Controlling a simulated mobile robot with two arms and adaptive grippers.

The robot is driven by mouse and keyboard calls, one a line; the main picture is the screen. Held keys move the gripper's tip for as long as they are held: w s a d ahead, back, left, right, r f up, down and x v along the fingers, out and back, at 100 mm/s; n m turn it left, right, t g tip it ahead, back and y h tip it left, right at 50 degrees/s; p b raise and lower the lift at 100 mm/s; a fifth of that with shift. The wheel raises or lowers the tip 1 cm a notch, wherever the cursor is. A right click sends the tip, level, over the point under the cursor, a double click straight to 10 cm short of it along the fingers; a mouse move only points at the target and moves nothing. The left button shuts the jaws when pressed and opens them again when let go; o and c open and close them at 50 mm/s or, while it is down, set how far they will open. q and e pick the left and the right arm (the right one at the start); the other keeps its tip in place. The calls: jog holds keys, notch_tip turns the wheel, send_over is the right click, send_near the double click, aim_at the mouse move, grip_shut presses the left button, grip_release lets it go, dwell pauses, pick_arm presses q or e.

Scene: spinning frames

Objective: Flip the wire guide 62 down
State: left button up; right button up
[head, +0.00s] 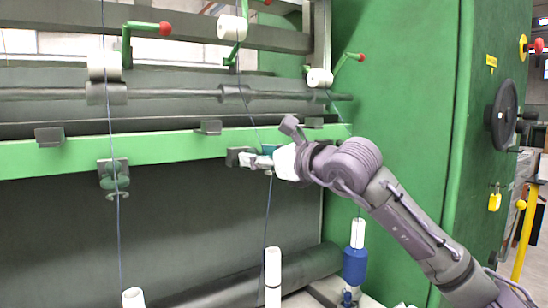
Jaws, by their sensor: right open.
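Wire guides are fixed along the green rail (180,148). One wire guide (113,174) hangs below the rail at the left, with a thread running through it. Another wire guide (240,157) sits on the rail near the middle, right at my right gripper (264,161). I cannot read a number on either guide. My right gripper reaches in from the right and is open, its fingertips beside or touching the middle guide and partly hiding it. My left gripper is not in view.
White spools (104,67) sit on the roller bar (160,94) above, with green levers (126,48) tipped red. Thin threads run vertically past the rail. White bobbins (273,270) and a blue one (355,264) stand below. A green cabinet (400,100) stands at right.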

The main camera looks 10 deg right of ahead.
jog(key=v, duration=1.1)
jog(key=shift+s, duration=0.25)
jog(key=shift+d, duration=0.1)
